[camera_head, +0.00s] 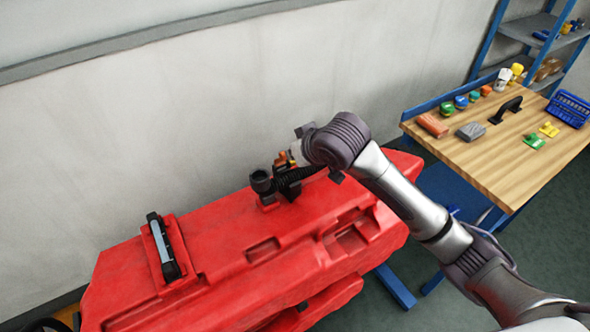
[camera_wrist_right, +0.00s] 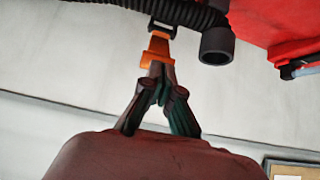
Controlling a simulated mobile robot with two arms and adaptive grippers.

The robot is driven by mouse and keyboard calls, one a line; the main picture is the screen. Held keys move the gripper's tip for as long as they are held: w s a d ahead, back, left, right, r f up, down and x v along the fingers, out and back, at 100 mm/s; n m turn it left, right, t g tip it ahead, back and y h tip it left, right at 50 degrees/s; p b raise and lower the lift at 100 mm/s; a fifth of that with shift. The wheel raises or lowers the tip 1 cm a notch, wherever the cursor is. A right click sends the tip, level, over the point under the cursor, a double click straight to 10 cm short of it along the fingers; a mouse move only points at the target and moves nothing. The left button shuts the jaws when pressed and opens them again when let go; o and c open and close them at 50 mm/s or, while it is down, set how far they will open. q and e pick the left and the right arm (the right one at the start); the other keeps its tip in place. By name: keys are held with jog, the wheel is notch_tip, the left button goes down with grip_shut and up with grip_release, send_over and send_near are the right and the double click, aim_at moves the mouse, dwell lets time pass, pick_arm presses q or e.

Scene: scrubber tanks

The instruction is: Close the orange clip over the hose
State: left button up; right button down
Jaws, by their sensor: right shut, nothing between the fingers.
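The orange clip (camera_wrist_right: 157,48) is in the right wrist view, joined to a black mount (camera_wrist_right: 163,28) beside the hose. In the head view the clip (camera_head: 281,158) is a small orange spot behind the hose, standing up rather than lying across it. The black ribbed hose (camera_wrist_right: 195,14) ends in a wide black cuff (camera_wrist_right: 217,46); the cuff also shows in the head view (camera_head: 262,182). My right gripper (camera_wrist_right: 160,76) is shut and empty, its fingertips at the clip's free end. I cannot tell whether they touch. My left gripper is not in view.
The hose lies on a red tank (camera_head: 215,235) by a pale wall. A black-and-grey handle (camera_head: 162,248) sits on the tank's left part. A wooden workbench (camera_head: 500,160) with small parts and a blue basket (camera_head: 568,108) stands at the right.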

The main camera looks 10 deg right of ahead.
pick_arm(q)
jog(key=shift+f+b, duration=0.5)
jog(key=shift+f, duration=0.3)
pick_arm(e)
jog(key=shift+s+d+f+t+y, duration=0.2)
jog(key=shift+s+d+f+t, duration=0.1)
jog(key=shift+s+f+t, duration=0.3)
jog(key=shift+s+d+f+t+y, duration=0.25)
jog(key=shift+s+f+t, duration=0.1)
jog(key=shift+f, duration=0.3)
jog(key=shift+s, duration=0.1)
